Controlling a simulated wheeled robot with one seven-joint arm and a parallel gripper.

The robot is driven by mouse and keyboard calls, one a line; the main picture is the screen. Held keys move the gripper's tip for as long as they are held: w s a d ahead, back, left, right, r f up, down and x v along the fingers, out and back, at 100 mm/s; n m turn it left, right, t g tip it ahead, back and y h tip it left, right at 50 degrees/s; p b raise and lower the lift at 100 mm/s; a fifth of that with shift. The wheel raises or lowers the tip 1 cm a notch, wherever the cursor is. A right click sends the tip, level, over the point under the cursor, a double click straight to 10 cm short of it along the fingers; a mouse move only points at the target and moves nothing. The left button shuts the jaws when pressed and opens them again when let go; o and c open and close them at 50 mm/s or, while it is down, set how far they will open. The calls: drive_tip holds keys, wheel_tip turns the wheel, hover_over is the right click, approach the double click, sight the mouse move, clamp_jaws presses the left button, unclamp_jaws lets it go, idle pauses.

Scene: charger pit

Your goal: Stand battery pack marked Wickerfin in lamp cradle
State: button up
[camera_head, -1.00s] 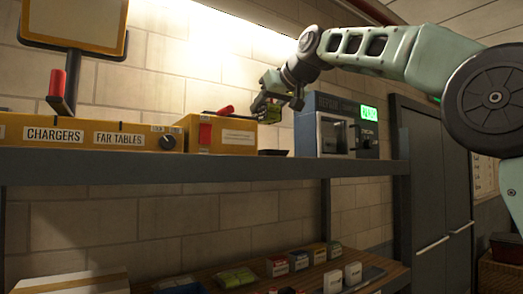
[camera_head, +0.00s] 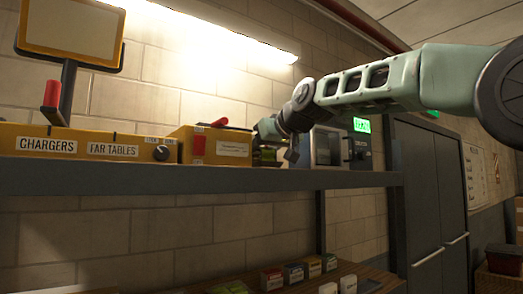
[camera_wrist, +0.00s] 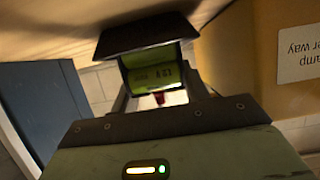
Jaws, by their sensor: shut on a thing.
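My gripper (camera_head: 268,150) is low over the shelf, just right of the yellow box (camera_head: 222,150), shut on a green battery pack (camera_wrist: 157,78). In the wrist view the pack sits between the two fingers, with small markings too blurred to read as Wickerfin. In the head view my gripper hides this piece.
The yellow box wall (camera_wrist: 255,85) stands close beside the gripper. The CHARGERS unit (camera_head: 85,145) is further left. Several small packs (camera_head: 295,275) stand on the lower shelf.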

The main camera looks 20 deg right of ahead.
drive_tip(key=o, duration=1.3)
drive_tip(key=shift+f, duration=0.1)
drive_tip(key=shift+c, duration=0.2)
drive_tip(key=shift+r, duration=0.2)
drive_tip(key=shift+s+d+b, duration=0.15)
drive_tip(key=shift+s+b, duration=0.2)
drive_tip(key=shift+b, duration=0.05)
drive_tip(key=b+v, duration=0.4)
drive_tip(key=v, duration=0.7)
drive_tip(key=shift+r+b, duration=0.15)
drive_tip(key=shift+b, duration=0.25)
drive_tip(key=shift+s, duration=0.1)
